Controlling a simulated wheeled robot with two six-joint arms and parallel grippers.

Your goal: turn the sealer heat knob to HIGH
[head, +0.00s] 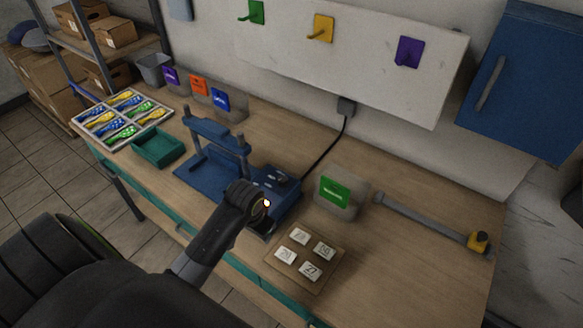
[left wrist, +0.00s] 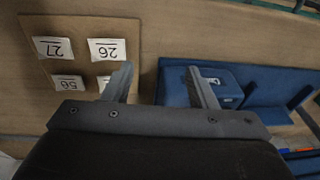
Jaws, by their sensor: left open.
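The blue sealer (head: 215,135) stands mid-table with an upright frame and a control box (head: 284,199) at its right end. A dark knob (head: 281,180) shows on top of the box; its setting is too small to read. My left gripper is at the box's front edge, partly hidden by its own wrist in the head view. In the left wrist view my left gripper (left wrist: 160,72) is open and empty, fingers apart, with the blue box (left wrist: 222,94) behind the right finger. The knob is not clear there. My right gripper is not in view.
A board with numbered white cards (head: 287,268) lies right of the gripper. A green-labelled holder (head: 336,192) stands behind it. A cable (head: 327,152) runs to the wall.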

